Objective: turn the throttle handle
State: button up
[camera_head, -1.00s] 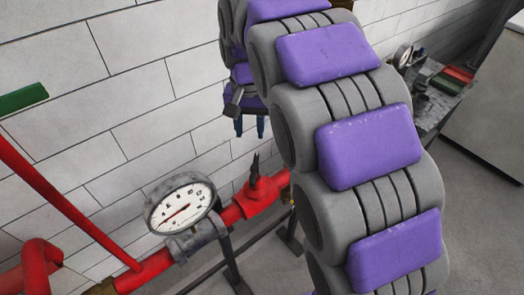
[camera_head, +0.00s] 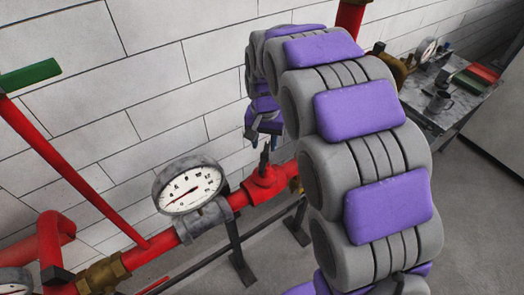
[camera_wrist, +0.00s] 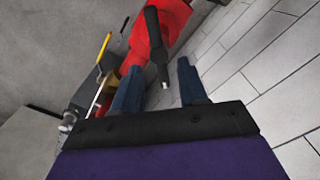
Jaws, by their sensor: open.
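The throttle handle (camera_head: 264,158) is a short black lever standing up from a red valve body (camera_head: 262,187) on the red pipe. In the wrist view the handle (camera_wrist: 157,45) points toward my gripper, with its tip close to the space between the fingers. My gripper (camera_head: 263,141) is open, with dark blue fingers, just above the handle in the head view. In the wrist view my gripper (camera_wrist: 160,84) shows both fingers apart with nothing between them. I cannot tell whether either finger touches the handle.
A round pressure gauge (camera_head: 189,186) sits on the pipe left of the valve. A white tiled wall (camera_head: 160,60) stands behind. A thin red pipe (camera_head: 75,175) slants at the left. A grey table (camera_head: 470,105) with small items stands at the right.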

aim_at(265, 154)
jog(key=f, duration=0.2)
jog(key=d+f, duration=0.1)
jog(key=shift+d+f, duration=0.1)
jog(key=shift+f, duration=0.25)
jog(key=shift+a+f, duration=0.4)
jog(key=shift+a, duration=0.7)
jog(key=shift+d, duration=0.75)
jog(key=c, duration=0.4)
jog(key=shift+d, duration=0.1)
jog(key=shift+c, duration=1)
jog(key=shift+a, duration=0.3)
grip_shut()
